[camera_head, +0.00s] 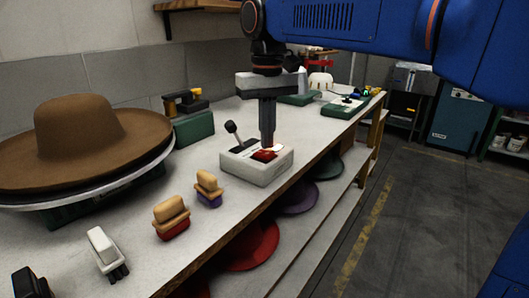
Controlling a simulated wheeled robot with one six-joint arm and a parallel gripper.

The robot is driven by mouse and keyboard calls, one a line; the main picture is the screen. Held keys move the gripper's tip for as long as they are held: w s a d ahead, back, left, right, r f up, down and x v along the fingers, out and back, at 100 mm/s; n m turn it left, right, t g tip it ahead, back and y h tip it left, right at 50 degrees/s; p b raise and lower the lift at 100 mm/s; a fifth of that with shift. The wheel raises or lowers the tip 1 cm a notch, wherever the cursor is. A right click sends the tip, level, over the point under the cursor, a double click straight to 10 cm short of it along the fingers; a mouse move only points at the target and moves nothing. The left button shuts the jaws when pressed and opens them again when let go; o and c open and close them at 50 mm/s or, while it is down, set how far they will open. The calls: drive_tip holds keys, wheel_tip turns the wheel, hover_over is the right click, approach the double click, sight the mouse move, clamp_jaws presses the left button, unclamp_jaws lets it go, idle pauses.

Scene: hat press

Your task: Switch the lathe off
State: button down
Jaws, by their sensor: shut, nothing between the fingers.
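A light grey switch box (250,171) stands on the bench near its front edge. The fingers hide some of the box top. Which of the bench devices is the lathe is not clear.
A brown hat (77,135) rests on a round plate at left. Green-based devices (194,126) stand behind. The floor at right is clear.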

sight(268, 153)
drive_tip(key=shift+f, duration=0.85)
idle(0.7)
wheel_tip(268, 153, up, 7)
idle(1.1)
drive_tip(key=shift+d, duration=0.1)
drive_tip(key=s+d+f+m+t, duration=0.1)
drive_tip(key=s+d+f, duration=0.35)
drive_tip(key=d, duration=0.35)
drive_tip(key=s+d+f+m+t, duration=0.1)
drive_tip(key=s+d+f, duration=0.4)
drive_tip(key=d, duration=0.4)
drive_tip(key=s+d+f+m+t, duration=0.1)
drive_tip(key=s+d+f, duration=0.4)
drive_tip(key=f, duration=0.3)
drive_tip(key=s+d+f+m+t, duration=0.1)
drive_tip(key=s+d+f, duration=0.3)
drive_tip(key=f, duration=0.5)
drive_tip(key=shift+s+d+f+t, duration=0.2)
drive_tip(key=shift+s+d+t, duration=0.2)
drive_tip(key=shift+s, duration=0.7)
